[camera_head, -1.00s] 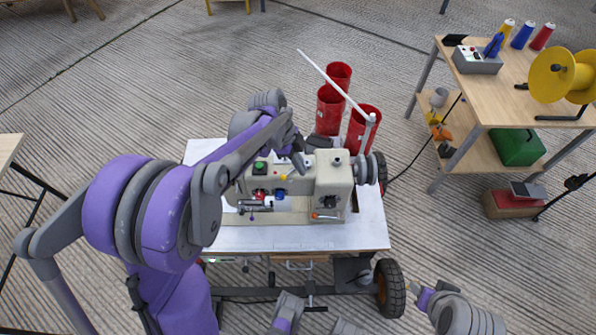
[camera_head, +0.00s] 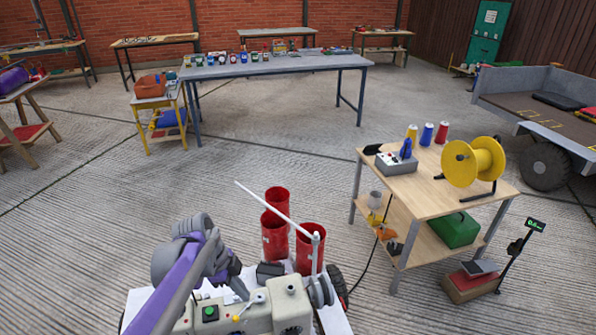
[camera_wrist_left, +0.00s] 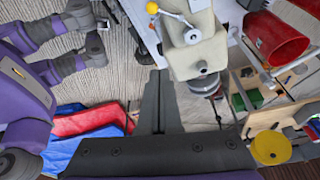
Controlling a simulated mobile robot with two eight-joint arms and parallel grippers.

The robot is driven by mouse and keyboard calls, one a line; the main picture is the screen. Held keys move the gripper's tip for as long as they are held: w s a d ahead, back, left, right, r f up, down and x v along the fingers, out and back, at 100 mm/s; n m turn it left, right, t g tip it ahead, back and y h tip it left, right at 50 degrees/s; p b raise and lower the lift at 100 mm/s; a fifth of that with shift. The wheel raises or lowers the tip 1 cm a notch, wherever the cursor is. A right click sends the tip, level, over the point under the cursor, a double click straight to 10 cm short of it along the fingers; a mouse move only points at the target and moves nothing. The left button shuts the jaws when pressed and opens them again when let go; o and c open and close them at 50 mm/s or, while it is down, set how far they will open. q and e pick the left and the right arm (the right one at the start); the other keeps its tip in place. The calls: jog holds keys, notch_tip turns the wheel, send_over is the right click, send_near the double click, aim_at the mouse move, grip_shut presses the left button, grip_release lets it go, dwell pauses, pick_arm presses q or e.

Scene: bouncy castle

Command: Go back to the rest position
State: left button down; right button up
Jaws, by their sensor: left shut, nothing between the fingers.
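My left gripper (camera_head: 240,288) is low in the head view, just behind and left of the cream sewing machine (camera_head: 255,312). Its fingers also show in the left wrist view (camera_wrist_left: 160,98), shut together with nothing between them. The machine's head (camera_wrist_left: 197,50) is beyond the fingertips, up and to the right. In the head view the purple and grey left arm comes up from the bottom edge and bends over the white table (camera_head: 140,298). My right gripper does not show in the head view.
Red bins (camera_head: 275,238) and a white rod stand behind the machine. A wooden table (camera_head: 430,188) with a yellow spool (camera_head: 470,160) is to the right. A long blue-grey table (camera_head: 275,66) stands far back. Concrete floor between is open.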

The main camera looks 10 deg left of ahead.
pick_arm(q)
jog(key=s+d+r+n+t+y+p, duration=0.2)
jog(key=s+r+n+p, duration=0.2)
jog(key=s+n, duration=0.4)
jog(key=s+d+r+n+t+y+p, duration=0.2)
jog(key=s+d+r+n+p, duration=0.1)
jog(key=s+n, duration=0.5)
jog(key=shift+s+r+t+p, duration=0.4)
jog(key=shift+s+r+p, duration=0.1)
jog(key=shift+s+p, duration=0.2)
